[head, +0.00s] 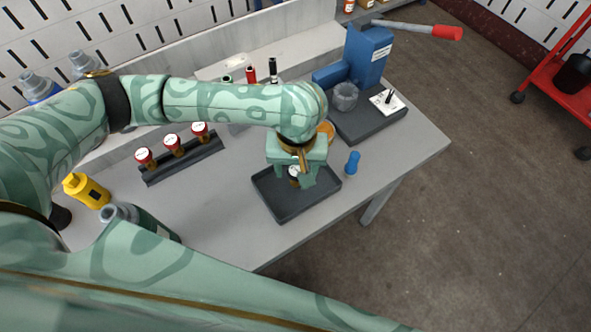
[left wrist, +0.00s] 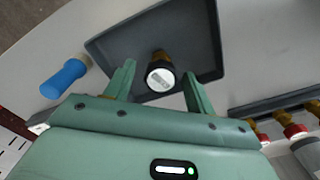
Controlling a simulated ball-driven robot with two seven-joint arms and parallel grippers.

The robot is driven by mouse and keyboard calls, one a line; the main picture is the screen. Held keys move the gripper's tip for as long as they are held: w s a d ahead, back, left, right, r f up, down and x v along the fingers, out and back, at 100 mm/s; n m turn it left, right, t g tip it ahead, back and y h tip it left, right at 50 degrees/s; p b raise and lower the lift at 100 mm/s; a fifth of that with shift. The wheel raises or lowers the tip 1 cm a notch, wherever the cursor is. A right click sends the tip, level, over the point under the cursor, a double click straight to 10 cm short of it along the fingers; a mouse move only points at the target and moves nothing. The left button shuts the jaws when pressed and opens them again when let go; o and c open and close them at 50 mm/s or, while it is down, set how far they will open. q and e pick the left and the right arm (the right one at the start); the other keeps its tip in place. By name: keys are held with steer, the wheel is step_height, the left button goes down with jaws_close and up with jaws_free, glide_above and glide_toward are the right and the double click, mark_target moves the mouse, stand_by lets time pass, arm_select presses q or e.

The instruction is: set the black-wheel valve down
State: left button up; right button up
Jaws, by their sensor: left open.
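The black-wheel valve (head: 294,174), with a white disc on its wheel and a brass body, is at the dark grey tray (head: 272,205). It also shows in the left wrist view (left wrist: 160,76), over the tray floor (left wrist: 115,45). My left gripper (head: 292,183) points down over the tray, and its fingers are open on either side of the valve. In the left wrist view gaps show between the valve and both fingers of the left gripper (left wrist: 159,74). The valve's lower part is mostly hidden in the head view. My right gripper is not in view.
A blue bottle-shaped object (head: 352,162) stands just right of the tray. A rack (head: 184,160) with red-wheel valves is to the left. A blue press (head: 366,55) with a red-tipped lever is at the back right. The bench's front middle is clear.

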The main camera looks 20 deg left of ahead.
mark_target(296, 171)
arm_select(q)
step_height(296, 171, up, 9)
steer(key=p, duration=0.4)
steer(key=shift+s+f, duration=0.1)
steer(key=shift+f, duration=0.1)
steer(key=shift+r+p, duration=0.5)
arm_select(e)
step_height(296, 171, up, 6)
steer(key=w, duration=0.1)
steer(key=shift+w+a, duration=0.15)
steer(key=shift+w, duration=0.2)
